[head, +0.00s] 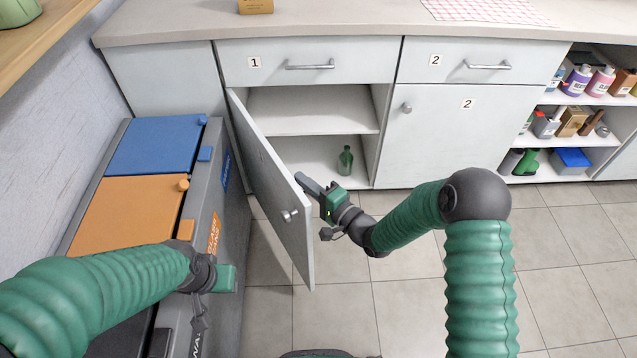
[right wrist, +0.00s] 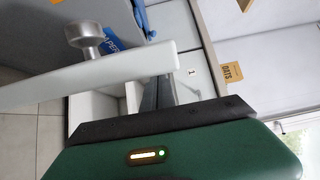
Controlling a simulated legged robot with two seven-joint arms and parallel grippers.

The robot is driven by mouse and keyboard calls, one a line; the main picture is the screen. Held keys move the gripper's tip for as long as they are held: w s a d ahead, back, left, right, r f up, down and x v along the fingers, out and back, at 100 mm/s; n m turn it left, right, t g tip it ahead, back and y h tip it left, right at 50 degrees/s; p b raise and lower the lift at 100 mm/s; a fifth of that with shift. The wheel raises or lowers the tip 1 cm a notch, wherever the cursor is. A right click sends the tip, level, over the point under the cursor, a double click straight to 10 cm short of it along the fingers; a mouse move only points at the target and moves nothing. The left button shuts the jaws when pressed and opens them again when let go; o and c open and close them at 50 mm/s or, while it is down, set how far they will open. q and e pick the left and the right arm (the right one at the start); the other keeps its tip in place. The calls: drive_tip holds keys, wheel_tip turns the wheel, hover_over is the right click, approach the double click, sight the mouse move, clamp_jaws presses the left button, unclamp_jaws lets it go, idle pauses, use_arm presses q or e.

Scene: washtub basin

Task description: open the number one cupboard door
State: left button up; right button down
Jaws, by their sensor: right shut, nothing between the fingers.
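The number one cupboard door (head: 272,190) stands swung well out to the left, on its left-side hinges. Its round metal knob (head: 289,215) is near the free edge and also shows in the right wrist view (right wrist: 88,36). My right gripper (head: 303,180) is shut and empty, on the inner side of the door near its free edge. In the right wrist view its fingers (right wrist: 158,90) are together beside the door edge (right wrist: 120,68); I cannot tell if they touch it. My left gripper (head: 199,310) hangs over the bins; its fingers are unclear.
The open cupboard has a shelf (head: 310,110) and a green bottle (head: 345,160) on its floor. Grey bins with blue (head: 155,145) and orange (head: 125,215) lids stand left of the door. Cupboard two (head: 450,140) is closed. Tiled floor is free at the right.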

use_arm(q)
drive_tip(key=shift+a+r+p, duration=0.1)
drive_tip(key=shift+r+p, duration=0.5)
drive_tip(key=shift+p, duration=0.1)
use_arm(e)
drive_tip(key=s+a, duration=0.3)
drive_tip(key=a, duration=0.4)
drive_tip(key=s+a, duration=0.3)
drive_tip(key=a, duration=0.4)
drive_tip(key=shift+a, duration=0.3)
drive_tip(key=shift+w, duration=0.1)
